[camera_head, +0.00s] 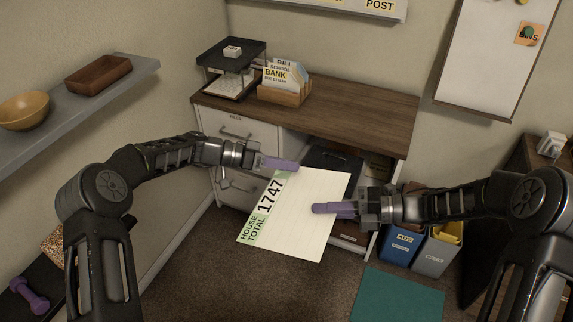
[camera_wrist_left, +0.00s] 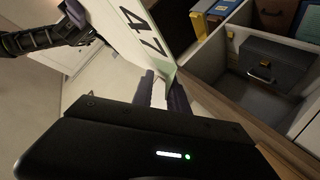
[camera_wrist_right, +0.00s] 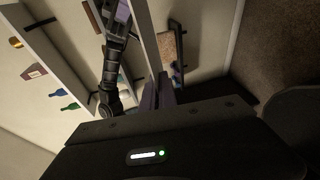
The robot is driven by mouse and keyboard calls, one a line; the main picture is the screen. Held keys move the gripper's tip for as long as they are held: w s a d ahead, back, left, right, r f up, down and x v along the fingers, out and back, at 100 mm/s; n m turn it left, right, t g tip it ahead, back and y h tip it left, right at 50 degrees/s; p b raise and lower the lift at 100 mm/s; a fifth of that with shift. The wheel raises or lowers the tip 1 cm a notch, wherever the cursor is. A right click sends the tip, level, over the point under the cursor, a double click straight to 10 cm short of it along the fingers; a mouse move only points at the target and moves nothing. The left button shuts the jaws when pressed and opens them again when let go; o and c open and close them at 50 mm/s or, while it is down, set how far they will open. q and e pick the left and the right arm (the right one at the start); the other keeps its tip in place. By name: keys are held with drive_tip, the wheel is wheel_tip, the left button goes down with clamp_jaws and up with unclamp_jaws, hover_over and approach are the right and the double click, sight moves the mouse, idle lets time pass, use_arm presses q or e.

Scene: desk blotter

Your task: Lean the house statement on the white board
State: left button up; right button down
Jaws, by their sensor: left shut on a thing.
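The house statement (camera_head: 310,230) is a large pale sheet with a green end strip reading "HOUSE TOTAL" and "1747". It is held tilted in the air in front of the desk. My left gripper (camera_head: 281,164) is shut on its upper edge near the number; the left wrist view shows the sheet (camera_wrist_left: 150,38) between the fingers. My right gripper (camera_head: 334,208) is at its right side, one finger in front of the face. The right wrist view shows the sheet edge-on (camera_wrist_right: 147,35) at the fingers; their grip is unclear. The white board (camera_head: 485,55) is on the wall at upper right.
The wooden desk (camera_head: 350,107) carries a black letter tray (camera_head: 230,53) and a wooden holder of cards (camera_head: 285,95). Blue (camera_head: 400,243) and grey bins (camera_head: 436,255) stand right of it. The desk's right part is clear.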

drive_tip(key=c, duration=1.6)
unclamp_jaws()
drive_tip(key=w+v, duration=0.1)
drive_tip(key=v, duration=1.1)
drive_tip(key=shift+s, duration=0.45)
drive_tip(key=shift+w, duration=0.1)
